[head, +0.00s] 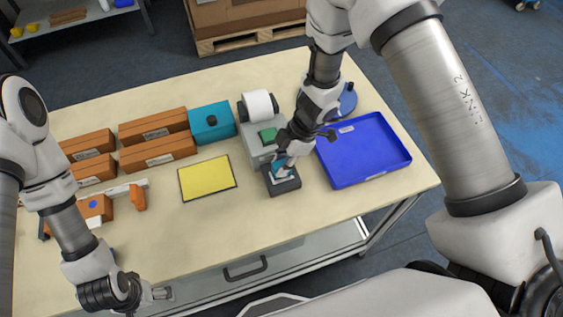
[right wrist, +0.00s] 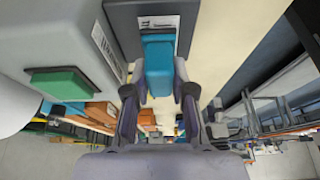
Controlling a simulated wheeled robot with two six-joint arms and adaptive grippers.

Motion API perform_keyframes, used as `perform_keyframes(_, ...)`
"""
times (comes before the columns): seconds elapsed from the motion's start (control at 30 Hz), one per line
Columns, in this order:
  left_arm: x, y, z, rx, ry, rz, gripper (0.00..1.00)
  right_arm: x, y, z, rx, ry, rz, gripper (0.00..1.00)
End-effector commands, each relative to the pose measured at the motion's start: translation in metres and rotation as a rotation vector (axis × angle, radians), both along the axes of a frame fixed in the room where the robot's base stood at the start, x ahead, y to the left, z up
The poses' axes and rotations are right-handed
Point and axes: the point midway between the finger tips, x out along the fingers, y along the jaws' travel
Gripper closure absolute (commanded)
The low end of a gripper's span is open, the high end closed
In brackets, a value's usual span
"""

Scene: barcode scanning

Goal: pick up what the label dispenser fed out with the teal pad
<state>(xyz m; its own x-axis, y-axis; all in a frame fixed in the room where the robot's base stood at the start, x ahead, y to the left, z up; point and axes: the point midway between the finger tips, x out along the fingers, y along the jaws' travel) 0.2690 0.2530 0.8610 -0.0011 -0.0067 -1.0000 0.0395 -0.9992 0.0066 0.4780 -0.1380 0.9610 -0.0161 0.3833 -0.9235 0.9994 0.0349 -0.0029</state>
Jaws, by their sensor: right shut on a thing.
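A white label (right wrist: 160,22) shows at the pad's far end; I cannot tell whether the two touch. My left gripper (head: 161,293) hangs empty at the table's front edge, and its fingers are too small to judge.
A blue tray (head: 397,139) lies right of the dispenser. A yellow mat (head: 207,178) lies to its left, with a teal box (head: 211,122) behind. Several brown boxes (head: 158,150) stand further left. The front middle of the table (head: 215,225) is clear.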

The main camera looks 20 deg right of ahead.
Motion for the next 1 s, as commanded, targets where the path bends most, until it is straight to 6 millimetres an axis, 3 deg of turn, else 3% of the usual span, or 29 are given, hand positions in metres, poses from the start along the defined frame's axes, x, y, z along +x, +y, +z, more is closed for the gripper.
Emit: perform_keyframes(1.0,0.0001,0.0000,-0.0041,0.000,0.000,0.000,0.11,0.0000,0.0000,-0.0077,0.000,0.000,0.000,1.00)
